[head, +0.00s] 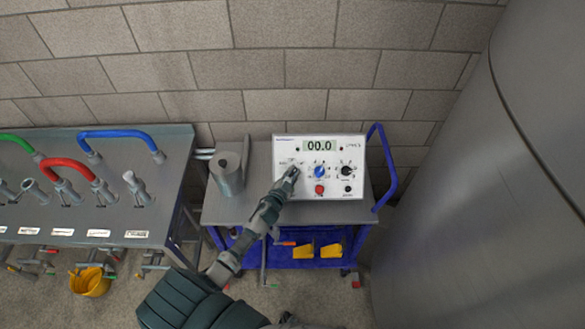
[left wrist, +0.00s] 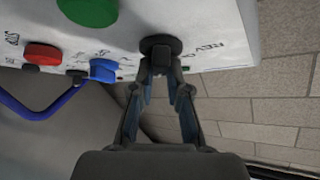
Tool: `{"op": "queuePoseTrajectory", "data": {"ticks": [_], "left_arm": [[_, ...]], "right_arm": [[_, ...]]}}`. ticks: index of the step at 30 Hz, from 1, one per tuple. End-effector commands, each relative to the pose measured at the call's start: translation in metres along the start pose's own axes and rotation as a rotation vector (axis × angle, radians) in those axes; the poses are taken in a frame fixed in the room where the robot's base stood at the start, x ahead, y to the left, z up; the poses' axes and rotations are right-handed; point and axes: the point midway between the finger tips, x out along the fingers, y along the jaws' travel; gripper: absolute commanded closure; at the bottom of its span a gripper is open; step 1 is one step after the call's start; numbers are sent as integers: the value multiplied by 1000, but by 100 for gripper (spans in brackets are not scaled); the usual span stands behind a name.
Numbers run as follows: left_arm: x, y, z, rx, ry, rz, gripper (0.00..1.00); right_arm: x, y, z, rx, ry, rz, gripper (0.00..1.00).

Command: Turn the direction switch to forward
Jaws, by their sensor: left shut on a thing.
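The white control box (head: 328,185) stands on a grey-topped cart, its display (head: 319,145) reading 00.0. My left gripper (head: 291,173) reaches the left part of its front panel. In the left wrist view, my left gripper (left wrist: 163,66) is shut on the black direction switch (left wrist: 160,44), beside lettering that starts "REV". The switch's pointer is hidden, so its setting cannot be told. In the head view the gripper covers most of the switch. My right gripper is not in view.
A blue knob (head: 320,171), red button (head: 319,189) and black knob (head: 346,171) sit right of the switch. A green button (left wrist: 88,8) is close by. A metal canister (head: 227,174) stands left of the box; a large steel tank (head: 480,190) fills the right.

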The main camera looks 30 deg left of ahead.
Motion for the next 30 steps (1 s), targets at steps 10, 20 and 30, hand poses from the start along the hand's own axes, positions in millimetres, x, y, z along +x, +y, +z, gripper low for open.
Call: {"op": "queuePoseTrajectory", "data": {"ticks": [10, 20, 30], "left_arm": [[-1, 2, 5, 68, -12, 66, 100], [-1, 4, 7, 75, -12, 71, 100], [-1, 2, 6, 74, -11, 69, 59]], "right_arm": [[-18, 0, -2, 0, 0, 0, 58], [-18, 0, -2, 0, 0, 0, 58], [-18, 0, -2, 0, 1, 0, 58]]}}
